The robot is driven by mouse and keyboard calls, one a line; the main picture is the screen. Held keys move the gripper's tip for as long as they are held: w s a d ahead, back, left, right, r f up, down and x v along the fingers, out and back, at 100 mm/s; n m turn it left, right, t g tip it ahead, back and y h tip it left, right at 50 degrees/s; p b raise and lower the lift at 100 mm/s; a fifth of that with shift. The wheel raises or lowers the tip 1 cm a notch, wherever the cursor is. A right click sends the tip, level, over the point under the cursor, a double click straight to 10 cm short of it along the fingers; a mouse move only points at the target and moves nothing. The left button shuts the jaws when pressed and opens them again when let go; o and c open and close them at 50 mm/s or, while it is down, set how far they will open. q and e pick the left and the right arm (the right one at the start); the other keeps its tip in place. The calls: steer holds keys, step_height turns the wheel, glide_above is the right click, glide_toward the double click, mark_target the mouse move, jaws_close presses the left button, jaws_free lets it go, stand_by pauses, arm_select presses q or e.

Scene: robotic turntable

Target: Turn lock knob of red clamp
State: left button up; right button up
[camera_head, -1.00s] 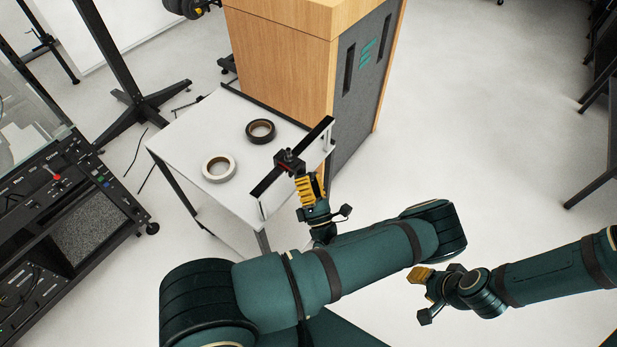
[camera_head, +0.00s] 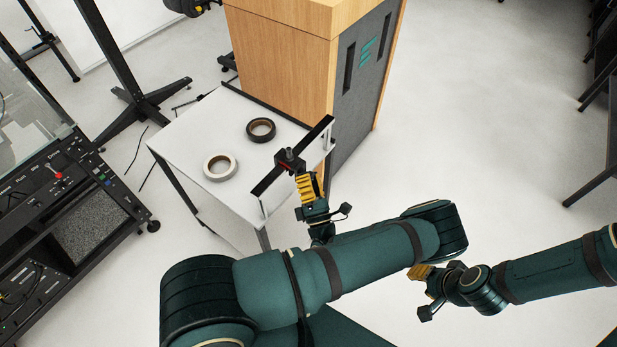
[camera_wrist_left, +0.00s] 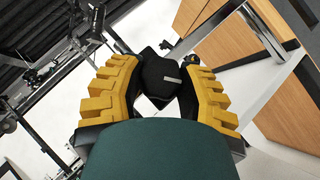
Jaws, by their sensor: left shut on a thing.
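The red clamp (camera_head: 287,161), mostly black with a red part, sits on the black rail (camera_head: 265,182) at the front edge of the small white table. My left gripper (camera_head: 300,174) reaches it from the front with its yellow fingers. In the left wrist view, the yellow fingers (camera_wrist_left: 158,80) are shut around a black knob (camera_wrist_left: 157,72) with a small light mark, on both its sides. The fingers hide part of the knob. My right gripper (camera_head: 424,290) hangs in free space beside my left arm, away from the clamp. Its finger gap is unclear.
A white tape roll (camera_head: 220,166) and a dark tape roll (camera_head: 261,130) lie on the white table (camera_head: 185,140) behind the rail. A wooden cabinet (camera_head: 280,60) stands right behind the table. A black control console (camera_head: 75,220) is at the left.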

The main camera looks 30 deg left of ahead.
stand_by(0.9)
arm_select(q)
steer(key=o, duration=1.2)
steer(key=v, duration=0.7)
steer(key=shift+s+d, duration=0.15)
steer(key=shift+s, duration=0.1)
